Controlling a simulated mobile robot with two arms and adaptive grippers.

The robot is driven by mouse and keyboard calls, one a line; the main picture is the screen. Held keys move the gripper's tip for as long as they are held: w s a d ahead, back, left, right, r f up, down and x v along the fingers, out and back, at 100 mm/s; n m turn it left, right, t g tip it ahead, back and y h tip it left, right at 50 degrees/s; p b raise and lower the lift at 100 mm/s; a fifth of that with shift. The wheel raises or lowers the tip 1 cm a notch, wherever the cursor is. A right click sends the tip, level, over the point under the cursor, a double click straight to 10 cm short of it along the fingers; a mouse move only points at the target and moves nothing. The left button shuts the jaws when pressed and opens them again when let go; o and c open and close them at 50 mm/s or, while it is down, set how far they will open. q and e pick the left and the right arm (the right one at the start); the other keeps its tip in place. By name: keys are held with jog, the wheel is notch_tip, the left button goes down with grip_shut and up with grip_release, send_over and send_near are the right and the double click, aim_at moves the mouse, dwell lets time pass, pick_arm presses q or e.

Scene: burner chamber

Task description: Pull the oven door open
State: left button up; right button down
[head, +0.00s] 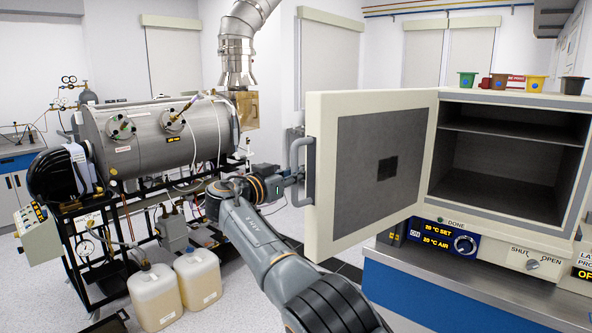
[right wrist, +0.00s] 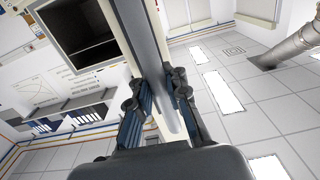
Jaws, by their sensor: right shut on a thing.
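The oven (head: 512,150) stands on a blue-fronted bench at the right. Its cream door (head: 372,165) is swung wide open to the left, and the grey inner panel faces me. The empty chamber with one shelf is exposed. A grey bar handle (head: 303,160) is on the door's free edge. My right gripper (head: 294,178) is at the handle's lower part, partly hidden. In the right wrist view its fingers (right wrist: 160,100) are closed on either side of the grey handle bar (right wrist: 150,60). My left gripper is not in view.
Several small coloured pots (head: 500,81) stand on top of the oven. A steel burner chamber (head: 160,132) on a black frame stands at the left, with two yellowish jugs (head: 198,277) on the floor before it. The bench edge (head: 470,270) lies below the oven.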

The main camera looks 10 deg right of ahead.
jog(key=shift+a, duration=0.2)
jog(key=c, duration=1.6)
grip_release()
jog(key=shift+o, duration=1.4)
jog(key=shift+a+r, duration=0.1)
jog(key=shift+a, duration=0.1)
jog(key=shift+s+a+r, duration=0.1)
jog(key=shift+s+a, duration=0.05)
jog(key=shift+d, duration=0.4)
